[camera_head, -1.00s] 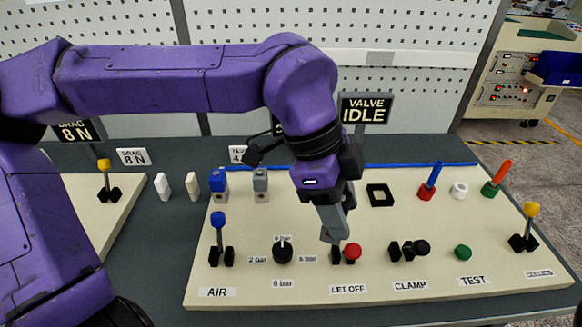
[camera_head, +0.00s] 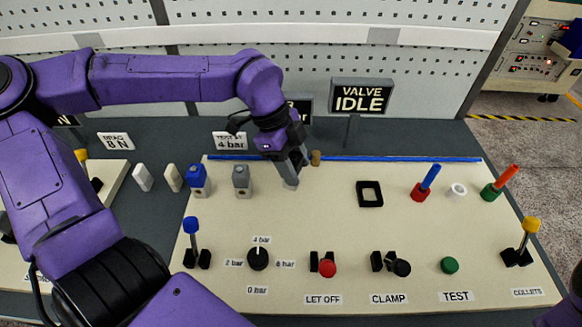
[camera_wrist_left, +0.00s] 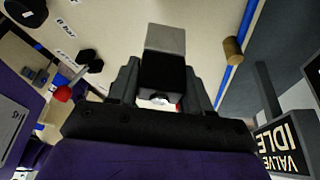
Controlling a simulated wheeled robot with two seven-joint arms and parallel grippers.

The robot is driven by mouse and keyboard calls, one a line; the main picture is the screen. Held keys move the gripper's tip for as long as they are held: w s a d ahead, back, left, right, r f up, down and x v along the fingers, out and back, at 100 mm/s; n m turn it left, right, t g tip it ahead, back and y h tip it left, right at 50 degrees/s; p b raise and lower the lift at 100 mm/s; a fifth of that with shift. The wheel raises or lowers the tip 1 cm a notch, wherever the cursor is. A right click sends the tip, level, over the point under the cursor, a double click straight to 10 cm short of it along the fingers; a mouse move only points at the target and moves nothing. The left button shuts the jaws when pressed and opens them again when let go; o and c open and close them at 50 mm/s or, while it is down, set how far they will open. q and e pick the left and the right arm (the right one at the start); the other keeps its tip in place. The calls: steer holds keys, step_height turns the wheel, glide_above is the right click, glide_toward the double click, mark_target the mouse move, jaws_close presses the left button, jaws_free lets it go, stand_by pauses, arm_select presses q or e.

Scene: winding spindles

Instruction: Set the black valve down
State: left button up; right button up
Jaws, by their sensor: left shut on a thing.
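The black valve (camera_wrist_left: 163,74), a block with a black part and a grey end, is between the fingers of my left gripper (camera_wrist_left: 160,92) in the left wrist view. The left gripper is shut on it. In the head view my left gripper (camera_head: 288,168) points down over the back of the cream panel, right of the grey valve (camera_head: 241,181). There the gripper mostly hides the black valve, and I cannot tell whether it touches the panel. My right gripper is out of view.
A blue-topped valve (camera_head: 198,180) stands left of the grey one. A brass plug (camera_head: 316,158) sits close beside my gripper, near the blue line (camera_head: 400,159). An empty black square frame (camera_head: 370,193) lies to the right. Levers and buttons line the front; the panel's middle is clear.

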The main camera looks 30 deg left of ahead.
arm_select(q)
steer(key=shift+s+a+f, duration=0.1)
steer(key=shift+a+f, duration=0.15)
steer(key=shift+a, duration=0.05)
steer(key=f, duration=0.2)
steer(key=f+p, duration=0.1)
steer(key=shift+s+a+f, duration=0.15)
steer(key=shift+a+f, duration=0.1)
steer(key=shift+a, duration=0.05)
steer(key=shift+f, duration=0.1)
steer(key=shift+d, duration=0.1)
steer(key=o, duration=0.7)
steer(key=shift+f, duration=0.1)
steer(key=o, duration=0.4)
